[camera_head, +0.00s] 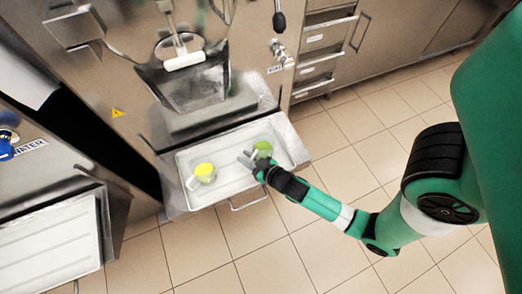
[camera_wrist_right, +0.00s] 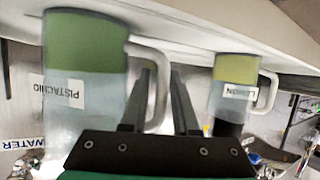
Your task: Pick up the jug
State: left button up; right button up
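A clear jug labelled PISTACHIO with green contents (camera_head: 263,147) stands on the right of the white tray (camera_head: 226,181). It also shows large at the left of the upside-down right wrist view (camera_wrist_right: 84,75). A clear jug labelled LEMON with yellow contents (camera_head: 204,170) stands left of it on the tray; it shows at the right of the wrist view (camera_wrist_right: 236,75). My right gripper (camera_head: 246,158) is open beside the pistachio jug. In the wrist view its fingers (camera_wrist_right: 164,75) appear on either side of the pistachio jug's handle; contact cannot be told. My left gripper is out of view.
The freezer (camera_head: 195,88) with its chute stands behind the tray. A second machine marked WATER (camera_head: 40,165) with a white tray (camera_head: 50,245) is at the left. Drawers (camera_head: 325,45) stand at the back right. Tiled floor (camera_head: 225,245) is clear in front.

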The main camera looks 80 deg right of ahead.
jog(key=shift+s, duration=0.15)
jog(key=shift+c, duration=0.6)
grip_shut()
dwell(0.6)
